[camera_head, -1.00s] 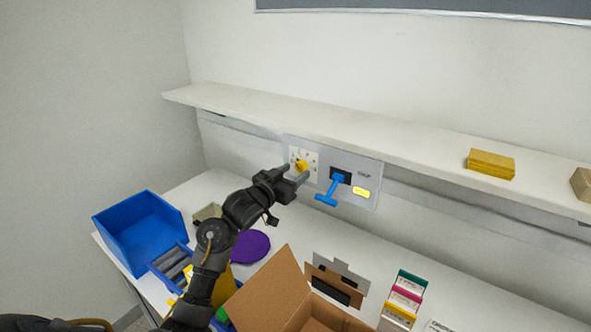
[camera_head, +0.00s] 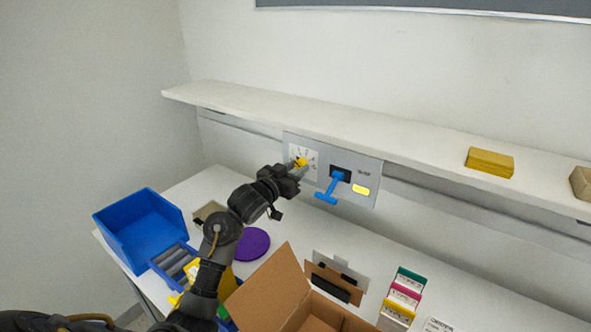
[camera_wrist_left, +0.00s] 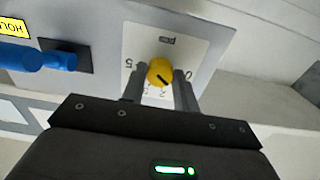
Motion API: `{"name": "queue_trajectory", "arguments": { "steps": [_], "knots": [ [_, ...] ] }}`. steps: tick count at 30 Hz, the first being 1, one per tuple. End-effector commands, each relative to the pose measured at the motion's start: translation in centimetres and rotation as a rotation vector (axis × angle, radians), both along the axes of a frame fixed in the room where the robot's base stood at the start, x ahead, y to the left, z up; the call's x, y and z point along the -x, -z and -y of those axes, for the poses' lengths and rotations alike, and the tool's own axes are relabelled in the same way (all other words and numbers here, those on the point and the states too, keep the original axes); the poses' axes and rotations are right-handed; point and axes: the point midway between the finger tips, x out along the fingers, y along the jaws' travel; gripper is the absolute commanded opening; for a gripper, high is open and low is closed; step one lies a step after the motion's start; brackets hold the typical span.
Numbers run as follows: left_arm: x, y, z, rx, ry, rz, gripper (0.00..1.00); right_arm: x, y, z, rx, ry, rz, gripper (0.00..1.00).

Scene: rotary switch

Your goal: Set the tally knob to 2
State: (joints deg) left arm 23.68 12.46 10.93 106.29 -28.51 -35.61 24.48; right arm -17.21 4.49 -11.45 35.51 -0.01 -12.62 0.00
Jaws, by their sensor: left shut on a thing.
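The yellow tally knob (camera_head: 300,162) sits on a white dial plate (camera_head: 311,154) on the grey wall panel. In the left wrist view, the knob (camera_wrist_left: 160,72) shows a dark pointer mark slanting down and right. The dial there (camera_wrist_left: 190,50) reads 5 at the left and 0 at the right, with smaller numbers below, partly hidden by the fingers. My left gripper (camera_head: 298,168) has its fingers on both sides of the knob and is shut on it; the fingers also show in the left wrist view (camera_wrist_left: 160,78). My right gripper is not in view.
A white shelf (camera_head: 330,122) overhangs the panel. Below are an open cardboard box (camera_head: 270,288), a blue bin (camera_head: 140,228) and a purple disc (camera_head: 252,244).

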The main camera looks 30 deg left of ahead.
Motion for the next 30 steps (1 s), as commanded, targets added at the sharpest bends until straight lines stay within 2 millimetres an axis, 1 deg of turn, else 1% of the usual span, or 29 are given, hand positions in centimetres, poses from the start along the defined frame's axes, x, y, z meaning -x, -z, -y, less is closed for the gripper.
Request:
{"name": "queue_trajectory", "arguments": {
  "steps": [8, 21, 30],
  "knots": [
    [0.0, 0.0, -0.1, -0.107, 0.0, 0.014, 0.07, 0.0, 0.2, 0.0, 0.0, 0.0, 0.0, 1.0],
    [0.0, 0.0, -0.1, -0.427, 0.001, 0.059, 0.07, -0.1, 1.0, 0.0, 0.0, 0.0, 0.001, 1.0],
    [0.0, 0.0, -0.1, -0.571, 0.001, 0.079, 0.07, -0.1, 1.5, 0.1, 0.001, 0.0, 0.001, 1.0]
  ]
}}
